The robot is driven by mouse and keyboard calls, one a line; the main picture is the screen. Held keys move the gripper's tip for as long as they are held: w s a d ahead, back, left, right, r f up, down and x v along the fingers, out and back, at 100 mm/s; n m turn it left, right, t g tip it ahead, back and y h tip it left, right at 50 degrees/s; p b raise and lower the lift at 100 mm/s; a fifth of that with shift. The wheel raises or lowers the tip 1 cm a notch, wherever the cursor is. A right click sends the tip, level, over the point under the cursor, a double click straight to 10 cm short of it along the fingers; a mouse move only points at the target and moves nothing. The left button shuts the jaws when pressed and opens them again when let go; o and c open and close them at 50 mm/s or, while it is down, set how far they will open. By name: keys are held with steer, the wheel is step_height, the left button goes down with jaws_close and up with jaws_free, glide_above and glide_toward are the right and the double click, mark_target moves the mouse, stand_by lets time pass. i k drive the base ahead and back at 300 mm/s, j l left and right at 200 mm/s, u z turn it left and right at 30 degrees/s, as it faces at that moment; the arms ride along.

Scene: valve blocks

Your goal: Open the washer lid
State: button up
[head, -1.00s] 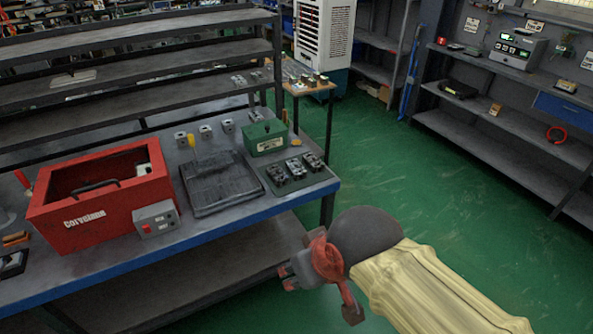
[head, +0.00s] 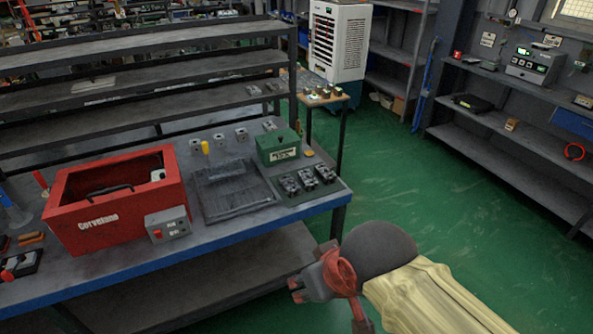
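The washer is a red box (head: 118,222) with white lettering, on the left part of the blue-edged workbench (head: 240,232). A black handle (head: 110,190) lies across its top near the front. The dark interior and a white item at the back right show there; I cannot tell whether a see-through lid covers them. A grey control box (head: 167,224) with a red button is at its front right corner. My gripper (head: 298,290) is in front of the bench's right part, well right of the washer and apart from it. Its fingers are small and partly hidden, so its opening is unclear.
Right of the washer are a black tray (head: 235,193), a green box (head: 278,147) and dark valve blocks (head: 307,180) on a mat. A yellow-topped tool (head: 205,148) stands behind the tray. Green floor (head: 420,190) is clear to the right.

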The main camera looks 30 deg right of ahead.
mark_target(53, 209)
steer(key=i+j, duration=0.2)
steer(key=j, duration=0.15)
steer(key=i+j, duration=0.2)
steer(key=j, duration=0.2)
steer(key=i+j, duration=0.15)
steer(key=j, duration=0.2)
steer(key=u, duration=0.05)
